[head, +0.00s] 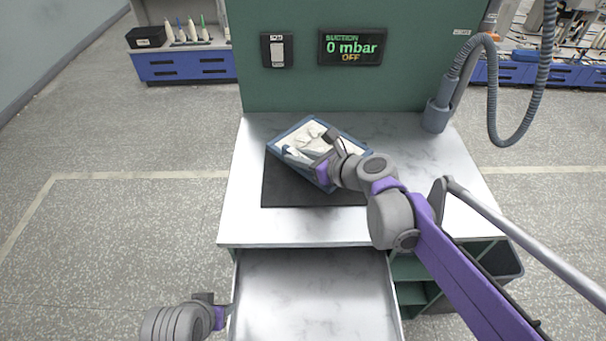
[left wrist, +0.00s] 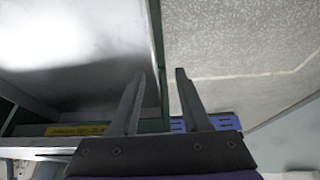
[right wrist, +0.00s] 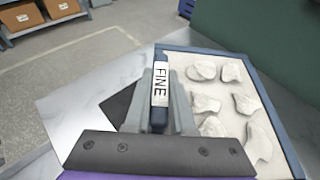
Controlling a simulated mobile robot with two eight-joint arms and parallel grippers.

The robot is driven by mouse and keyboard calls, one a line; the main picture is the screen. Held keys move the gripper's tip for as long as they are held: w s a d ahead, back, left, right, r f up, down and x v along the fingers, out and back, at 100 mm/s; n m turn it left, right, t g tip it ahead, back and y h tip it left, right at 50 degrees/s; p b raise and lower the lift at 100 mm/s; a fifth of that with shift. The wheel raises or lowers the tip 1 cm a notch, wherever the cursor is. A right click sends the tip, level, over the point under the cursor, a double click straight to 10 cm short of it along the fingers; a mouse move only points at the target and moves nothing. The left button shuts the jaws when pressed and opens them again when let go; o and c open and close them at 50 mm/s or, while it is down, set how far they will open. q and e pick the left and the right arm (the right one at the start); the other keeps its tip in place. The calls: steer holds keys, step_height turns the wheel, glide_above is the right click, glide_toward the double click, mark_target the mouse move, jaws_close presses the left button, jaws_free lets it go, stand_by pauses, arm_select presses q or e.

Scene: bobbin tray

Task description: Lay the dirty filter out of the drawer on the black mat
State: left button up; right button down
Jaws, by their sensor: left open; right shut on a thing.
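The dirty filter (head: 284,142) is a blue-framed panel with a white face and several pale lumps. My right gripper (head: 322,162) is shut on its blue grip, labelled FINE (right wrist: 161,88) in the right wrist view. The filter is turned at an angle to the black mat (head: 285,193) and overlaps it, reaching past its back edge in the head view. I cannot tell whether they touch. The drawer (head: 310,290) is pulled out and its visible inside is empty. My left gripper (head: 226,308) is open at the drawer's left side, its fingers (left wrist: 157,72) near the wall's edge.
The mat lies on a marbled worktop (head: 245,215) before a green panel with a switch (head: 277,50) and a display (head: 351,47) reading suction 0 mbar, off. A grey hose (head: 492,90) hangs at right. Open shelves (head: 415,293) are right of the drawer. The worktop's right side is clear.

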mark_target(299, 186)
step_height(299, 186, down, 2)
steer(key=shift+d+f, duration=0.1)
steer(key=shift+f, duration=0.15)
steer(key=shift+f+b, duration=0.5)
steer(key=shift+f, duration=1.5)
steer(key=c, duration=1.2)
jaws_free()
steer(key=shift+f, duration=0.2)
steer(key=o, duration=0.4)
steer(key=shift+o, duration=0.2)
steer(key=shift+r, duration=0.1)
steer(key=shift+r, duration=0.15)
steer(key=p+v, duration=0.1)
steer(key=v, duration=1.1)
